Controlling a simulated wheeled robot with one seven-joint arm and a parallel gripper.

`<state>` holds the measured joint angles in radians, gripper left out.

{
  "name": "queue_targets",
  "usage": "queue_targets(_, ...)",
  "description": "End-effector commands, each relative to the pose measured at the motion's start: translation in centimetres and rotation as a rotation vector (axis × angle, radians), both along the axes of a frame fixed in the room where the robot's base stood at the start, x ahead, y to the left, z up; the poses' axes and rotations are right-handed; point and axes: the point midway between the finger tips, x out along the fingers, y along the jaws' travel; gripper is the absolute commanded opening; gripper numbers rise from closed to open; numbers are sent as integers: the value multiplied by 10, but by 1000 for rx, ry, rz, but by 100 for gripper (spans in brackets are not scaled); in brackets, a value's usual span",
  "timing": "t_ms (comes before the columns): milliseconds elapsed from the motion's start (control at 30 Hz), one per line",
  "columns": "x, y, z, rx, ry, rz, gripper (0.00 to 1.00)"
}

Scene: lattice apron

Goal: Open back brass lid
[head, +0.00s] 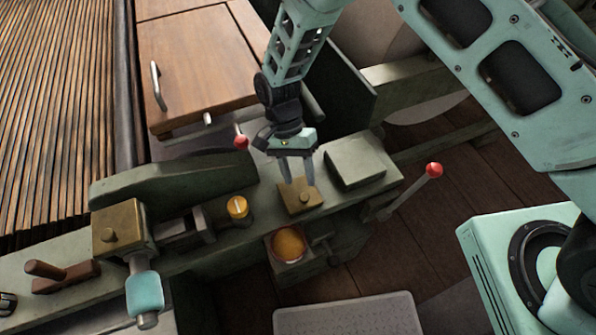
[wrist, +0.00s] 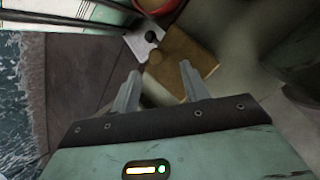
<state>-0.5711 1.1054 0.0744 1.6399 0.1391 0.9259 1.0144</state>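A square brass lid (head: 291,208) with a small round knob lies on the green bench, right of the middle of the head view. A second brass lid (head: 128,219) with a knob sits on a block at the left. My gripper (head: 298,182) points down just over the right-hand lid, its two fingers apart with nothing between them. In the wrist view, my gripper (wrist: 159,72) is open, and a brass-coloured plate (wrist: 180,58) shows just beyond the fingertips. Whether the fingertips touch the lid or its knob is unclear.
A red-knobbed lever (head: 433,170) rises right of the bench, and another red knob (head: 241,142) is left of my gripper. A grey-green block (head: 356,160) stands right of the lid. A round amber-filled cup (head: 289,244) and a yellow-topped cylinder (head: 237,207) are close by.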

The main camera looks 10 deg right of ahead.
Motion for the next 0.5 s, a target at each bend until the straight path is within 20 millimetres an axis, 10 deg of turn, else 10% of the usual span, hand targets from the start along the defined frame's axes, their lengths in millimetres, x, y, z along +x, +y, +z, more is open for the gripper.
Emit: queue_targets(500,18,5,28,3,-5,0,45)
